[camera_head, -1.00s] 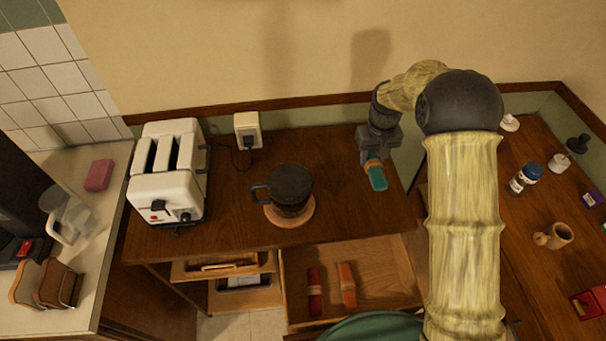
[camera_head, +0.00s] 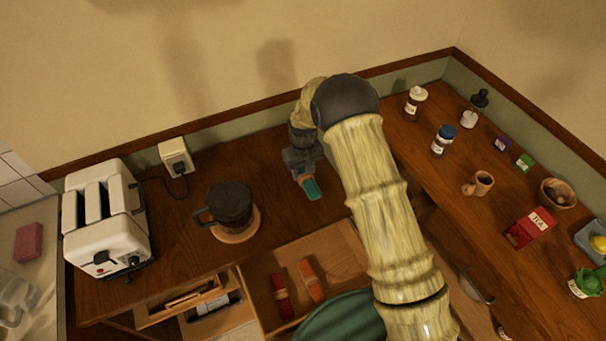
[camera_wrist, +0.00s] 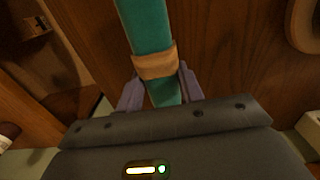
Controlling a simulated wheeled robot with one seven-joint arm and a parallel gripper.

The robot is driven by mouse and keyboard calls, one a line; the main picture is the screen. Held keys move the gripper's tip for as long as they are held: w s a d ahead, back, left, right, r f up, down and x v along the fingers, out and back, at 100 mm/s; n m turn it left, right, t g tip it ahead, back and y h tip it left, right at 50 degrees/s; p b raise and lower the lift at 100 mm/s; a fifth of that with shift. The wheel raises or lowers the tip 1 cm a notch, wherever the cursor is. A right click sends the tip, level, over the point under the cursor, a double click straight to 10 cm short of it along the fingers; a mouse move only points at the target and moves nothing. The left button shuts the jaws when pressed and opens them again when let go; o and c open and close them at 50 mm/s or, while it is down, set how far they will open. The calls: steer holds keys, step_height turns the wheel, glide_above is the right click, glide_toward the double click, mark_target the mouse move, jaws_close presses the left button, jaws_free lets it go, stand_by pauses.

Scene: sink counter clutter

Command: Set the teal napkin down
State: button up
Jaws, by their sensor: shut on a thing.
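The teal napkin (camera_head: 311,189) is a rolled strip with a tan band around it. My gripper (camera_head: 301,172) is shut on it, over the wooden counter to the right of the dark mug. In the wrist view the napkin (camera_wrist: 149,30) runs away from between the two fingers (camera_wrist: 160,92), with the tan band (camera_wrist: 155,62) just beyond them. The counter's wood shows beneath it. I cannot tell whether the napkin touches the counter. Its near end is partly hidden by my gripper.
A dark mug (camera_head: 230,203) stands on a round wooden coaster (camera_head: 240,237), left of my gripper. A white toaster (camera_head: 104,215) is farther left. An open drawer (camera_head: 345,262) below holds a red napkin (camera_head: 282,294) and an orange one (camera_head: 312,282). Jars and a red tea box (camera_head: 530,228) stand right.

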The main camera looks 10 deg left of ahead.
mark_target(303, 172)
steer(key=shift+f, duration=1.25)
steer(key=shift+f, duration=0.1)
steer(key=o, duration=1)
step_height(303, 172, up, 12)
steer(key=b, duration=0.3)
steer(key=shift+b, duration=0.35)
